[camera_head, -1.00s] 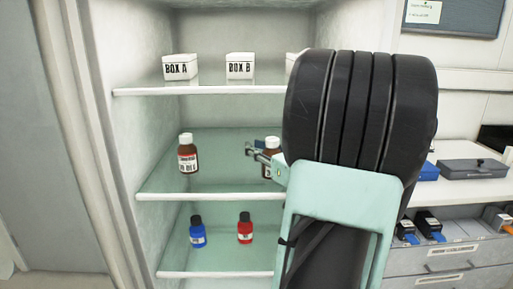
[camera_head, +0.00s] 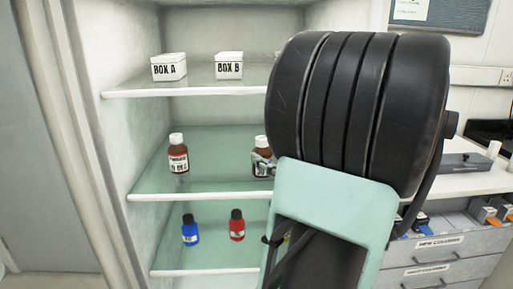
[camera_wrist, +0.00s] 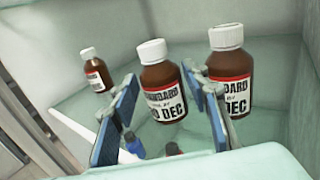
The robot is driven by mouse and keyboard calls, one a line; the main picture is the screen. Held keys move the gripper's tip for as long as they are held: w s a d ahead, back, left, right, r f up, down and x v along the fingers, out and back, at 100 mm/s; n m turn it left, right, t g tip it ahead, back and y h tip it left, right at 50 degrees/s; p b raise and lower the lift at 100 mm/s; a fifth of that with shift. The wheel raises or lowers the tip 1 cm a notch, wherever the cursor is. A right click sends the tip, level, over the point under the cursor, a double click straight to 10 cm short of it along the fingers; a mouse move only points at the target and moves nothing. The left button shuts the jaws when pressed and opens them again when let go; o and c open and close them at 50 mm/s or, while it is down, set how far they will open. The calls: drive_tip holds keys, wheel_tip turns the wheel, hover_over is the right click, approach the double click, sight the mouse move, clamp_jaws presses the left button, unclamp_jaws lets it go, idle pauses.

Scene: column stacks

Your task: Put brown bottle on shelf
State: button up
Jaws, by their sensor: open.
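Three brown bottles with white caps and labels stand on a shelf in the wrist view: a left one (camera_wrist: 97,76), a middle one (camera_wrist: 161,80) and a right one (camera_wrist: 229,66). My gripper (camera_wrist: 160,76) is open, with its blue-padded fingers on either side of the middle bottle. A gap shows on the left; I cannot tell whether the right finger touches it. In the head view one brown bottle (camera_head: 179,158) stands clear on the middle shelf (camera_head: 205,196). Another brown bottle (camera_head: 261,145) is partly covered by my gripper and arm. The third is not visible there.
White boxes A (camera_head: 168,67) and B (camera_head: 229,65) stand on the upper shelf (camera_head: 190,93). A blue bottle (camera_head: 190,231) and a red bottle (camera_head: 237,226) stand on the lower shelf (camera_head: 205,271). A counter with drawers (camera_head: 440,252) is at the right.

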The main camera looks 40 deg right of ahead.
drive_tip(key=shift+s+a, duration=0.1)
drive_tip(key=shift+s, duration=1.1)
